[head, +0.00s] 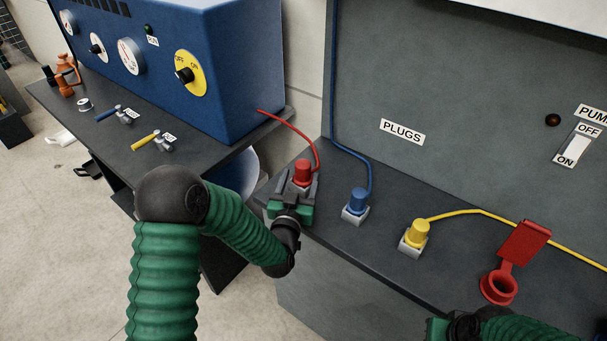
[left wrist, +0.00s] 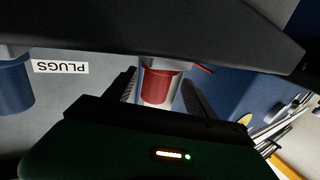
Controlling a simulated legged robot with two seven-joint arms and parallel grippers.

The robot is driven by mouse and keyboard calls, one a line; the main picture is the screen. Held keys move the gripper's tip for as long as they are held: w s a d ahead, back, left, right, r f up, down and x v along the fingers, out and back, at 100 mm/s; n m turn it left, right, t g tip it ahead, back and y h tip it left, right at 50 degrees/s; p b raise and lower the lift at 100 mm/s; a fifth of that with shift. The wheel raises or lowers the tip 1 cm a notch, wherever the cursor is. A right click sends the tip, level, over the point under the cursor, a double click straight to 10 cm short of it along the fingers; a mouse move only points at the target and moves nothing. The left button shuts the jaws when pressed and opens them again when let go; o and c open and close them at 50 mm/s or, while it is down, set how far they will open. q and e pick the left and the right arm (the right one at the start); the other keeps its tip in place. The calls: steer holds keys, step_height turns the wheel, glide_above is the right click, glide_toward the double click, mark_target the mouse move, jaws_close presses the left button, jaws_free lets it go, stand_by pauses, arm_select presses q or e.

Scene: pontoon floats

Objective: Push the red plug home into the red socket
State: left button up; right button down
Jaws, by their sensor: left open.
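The red plug (head: 302,172) stands at the left end of the dark bench, a red cord running from it up to the left. A pale grey socket block (head: 297,187) shows beneath it; how deep the plug sits cannot be told. My left gripper (head: 298,187) is open, its fingers on either side of the plug and block. In the left wrist view the red plug (left wrist: 161,86) appears between the two dark fingers (left wrist: 160,95), with a gap visible at the sides. My right gripper is at the bottom edge of the head view, its fingers not clearly visible.
A blue plug (head: 358,200) and a yellow plug (head: 418,232) stand in grey sockets to the right. A red flap and ring (head: 499,286) lie further right. A blue control box (head: 180,65) stands on the left table. A PLUGS label (head: 402,132) marks the panel.

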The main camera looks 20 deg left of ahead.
arm_select(q)
steer(key=shift+w+a+f, duration=0.1)
steer(key=shift+w+a, duration=0.2)
steer(key=shift+w, duration=0.3)
steer(key=shift+w+a, duration=0.25)
steer(key=shift+w, duration=0.35)
steer(key=shift+w+d, duration=0.1)
steer(key=shift+d, duration=0.8)
steer(key=shift+c, duration=0.7)
steer(key=shift+d, duration=0.15)
steer(key=shift+c, duration=1.3)
steer(key=shift+r, duration=0.2)
steer(key=shift+c, duration=1.2)
steer(key=shift+a+f, duration=0.2)
steer(key=shift+a, duration=0.4)
jaws_close()
arm_select(e)
steer(key=shift+a+r, duration=0.15)
steer(key=shift+a, duration=0.05)
